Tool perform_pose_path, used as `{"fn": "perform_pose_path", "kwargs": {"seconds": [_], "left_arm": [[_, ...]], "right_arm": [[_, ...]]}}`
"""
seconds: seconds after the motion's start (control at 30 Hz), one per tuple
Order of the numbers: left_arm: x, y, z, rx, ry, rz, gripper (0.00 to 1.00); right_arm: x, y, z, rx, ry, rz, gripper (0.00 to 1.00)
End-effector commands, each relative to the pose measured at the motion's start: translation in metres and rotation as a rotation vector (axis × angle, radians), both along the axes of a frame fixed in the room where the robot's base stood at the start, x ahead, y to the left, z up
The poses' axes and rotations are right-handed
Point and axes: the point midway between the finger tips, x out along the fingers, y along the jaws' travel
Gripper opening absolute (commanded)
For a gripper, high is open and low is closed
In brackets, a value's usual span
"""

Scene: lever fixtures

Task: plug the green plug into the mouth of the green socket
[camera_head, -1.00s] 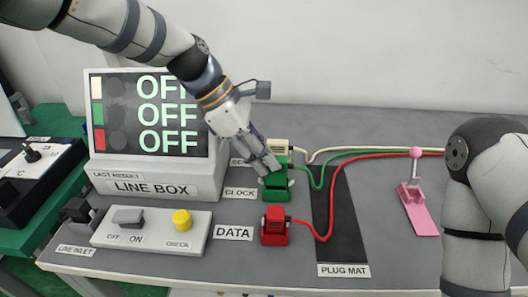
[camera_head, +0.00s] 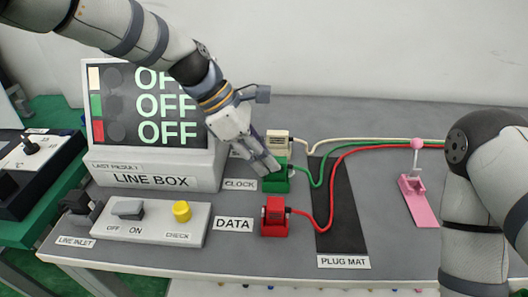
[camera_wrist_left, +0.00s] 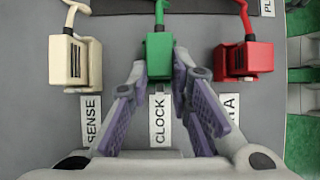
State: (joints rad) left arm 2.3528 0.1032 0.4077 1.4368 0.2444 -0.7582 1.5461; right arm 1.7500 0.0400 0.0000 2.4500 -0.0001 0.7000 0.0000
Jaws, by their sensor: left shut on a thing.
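My left gripper (camera_head: 270,169) is shut on the green plug (camera_head: 281,163), at the green socket (camera_head: 276,184) behind the CLOCK label. In the left wrist view the fingers (camera_wrist_left: 158,76) lie on both sides of the green block (camera_wrist_left: 158,58), and the green cable leaves its far end. The fingers partly hide where plug and socket meet, so I cannot tell how deep the plug sits. My right arm stands at the right edge of the head view; its gripper is out of view.
The cream plug and socket (camera_head: 278,140) stand behind the green ones, the red plug and socket (camera_head: 275,217) in front. The line box (camera_head: 150,180) is to the left. The black plug mat (camera_head: 340,215) and a pink lever fixture (camera_head: 416,190) lie to the right.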

Motion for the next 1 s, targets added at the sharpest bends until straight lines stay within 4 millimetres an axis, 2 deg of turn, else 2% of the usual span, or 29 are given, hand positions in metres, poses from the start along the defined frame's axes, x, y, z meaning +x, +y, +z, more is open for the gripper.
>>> {"fn": "perform_pose_path", "kwargs": {"seconds": [0.37,0.4,0.47,0.8,0.87,1.0], "left_arm": [[0.0,0.0,-0.01,0.001,0.0,0.0,0.0],[0.0,0.0,-0.01,0.001,-0.001,-0.001,0.28],[0.0,0.0,-0.01,0.001,-0.001,-0.001,0.42],[0.0,0.002,-0.006,0.001,-0.002,0.0,0.42],[0.001,0.006,0.001,0.001,-0.003,0.001,0.42],[0.002,0.026,0.033,0.0,-0.007,0.002,0.42]], "right_arm": [[-0.002,0.0,-0.001,0.0,0.006,0.0,0.46],[-0.001,0.0,-0.001,0.0,0.005,0.0,0.46],[-0.001,0.0,-0.001,0.0,0.005,0.0,0.46],[-0.001,0.0,-0.001,0.0,0.005,0.0,0.46],[-0.001,0.0,-0.001,0.0,0.005,0.0,0.46],[-0.001,0.0,-0.001,0.0,0.004,0.0,0.46]]}}
